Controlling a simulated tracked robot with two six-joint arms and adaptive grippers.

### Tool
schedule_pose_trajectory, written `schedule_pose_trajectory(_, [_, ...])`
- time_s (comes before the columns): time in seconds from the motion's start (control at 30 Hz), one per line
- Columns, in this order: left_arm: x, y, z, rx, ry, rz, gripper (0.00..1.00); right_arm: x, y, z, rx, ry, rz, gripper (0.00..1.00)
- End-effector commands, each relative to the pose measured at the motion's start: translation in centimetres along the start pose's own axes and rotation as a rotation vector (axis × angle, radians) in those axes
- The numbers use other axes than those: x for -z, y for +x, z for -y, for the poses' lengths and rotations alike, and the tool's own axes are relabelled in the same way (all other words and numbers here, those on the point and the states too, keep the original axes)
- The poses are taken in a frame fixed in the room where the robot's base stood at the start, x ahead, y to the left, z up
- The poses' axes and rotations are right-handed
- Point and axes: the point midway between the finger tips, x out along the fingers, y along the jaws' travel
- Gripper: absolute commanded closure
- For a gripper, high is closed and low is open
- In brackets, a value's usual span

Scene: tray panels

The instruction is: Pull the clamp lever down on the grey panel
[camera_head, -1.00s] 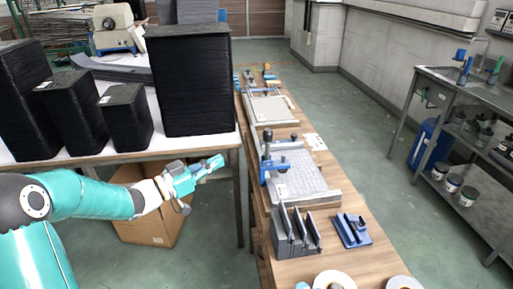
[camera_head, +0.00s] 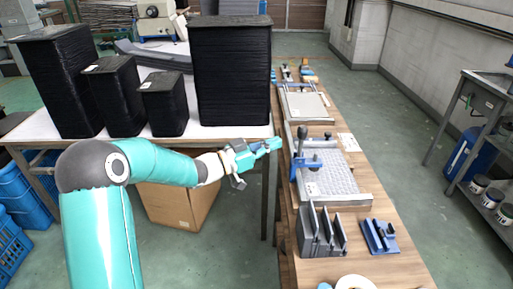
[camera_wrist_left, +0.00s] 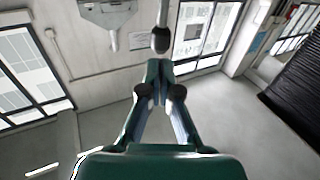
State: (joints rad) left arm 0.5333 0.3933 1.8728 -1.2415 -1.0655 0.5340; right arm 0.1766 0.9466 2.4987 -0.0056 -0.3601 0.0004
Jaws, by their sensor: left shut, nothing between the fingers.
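The grey panel (camera_head: 335,180) lies in a tray on the narrow wooden bench in the head view. A blue clamp (camera_head: 308,164) sits at its left edge. My right gripper is not in view.
A grey slotted holder (camera_head: 322,232) and a blue fixture (camera_head: 380,236) stand in front of the panel. Another panel tray (camera_head: 305,105) lies behind. Tall black stacks (camera_head: 230,70) fill the white table on the left. The floor right of the bench is clear.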

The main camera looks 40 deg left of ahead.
Motion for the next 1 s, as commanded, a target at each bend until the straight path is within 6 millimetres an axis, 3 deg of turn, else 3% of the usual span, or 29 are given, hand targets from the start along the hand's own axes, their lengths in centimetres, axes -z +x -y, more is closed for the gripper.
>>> schedule_pose_trajectory(0.2, [0.1,3.9,-0.1,-0.002,0.0,0.0,1.0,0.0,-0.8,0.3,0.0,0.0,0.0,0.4])
schedule_pose_trajectory(0.4, [0.0,5.6,0.0,0.001,0.0,0.0,1.0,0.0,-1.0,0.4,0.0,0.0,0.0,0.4])
schedule_pose_trajectory(1.0, [0.3,5.4,0.4,0.011,0.01,0.018,1.0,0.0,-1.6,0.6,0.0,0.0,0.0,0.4])
